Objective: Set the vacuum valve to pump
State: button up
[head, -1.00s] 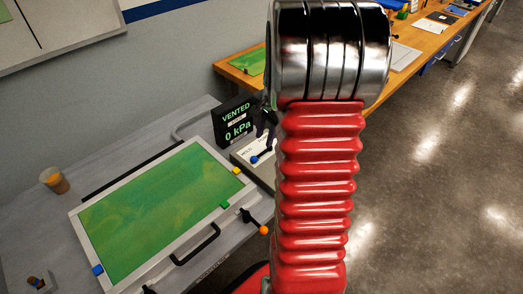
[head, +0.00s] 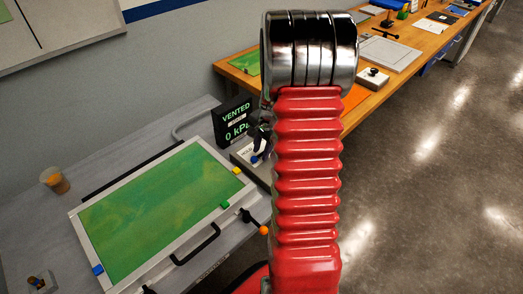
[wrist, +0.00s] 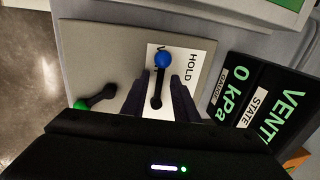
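A lever with a blue ball (wrist: 163,60) stands on a grey valve panel (wrist: 110,42) beside a white label reading HOLD (wrist: 190,68); other words on the label are hidden. The blue ball (head: 254,160) also shows in the head view. My gripper (wrist: 161,80) is open, with one dark finger on each side of the lever's black arm. I see gaps beside the lever and cannot tell of any contact. The display (wrist: 262,105) shows 0 kPa, and in the head view the display (head: 236,121) reads VENTED.
A second lever with a green ball (wrist: 80,104) is on the same panel, to the left. A bath with a green surface and white frame (head: 160,205), with an orange-balled lever (head: 264,230), stands nearby. A cup (head: 54,181) is at left. A wooden bench (head: 350,115) runs behind.

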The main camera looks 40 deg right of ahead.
grip_shut()
dwell(1.2)
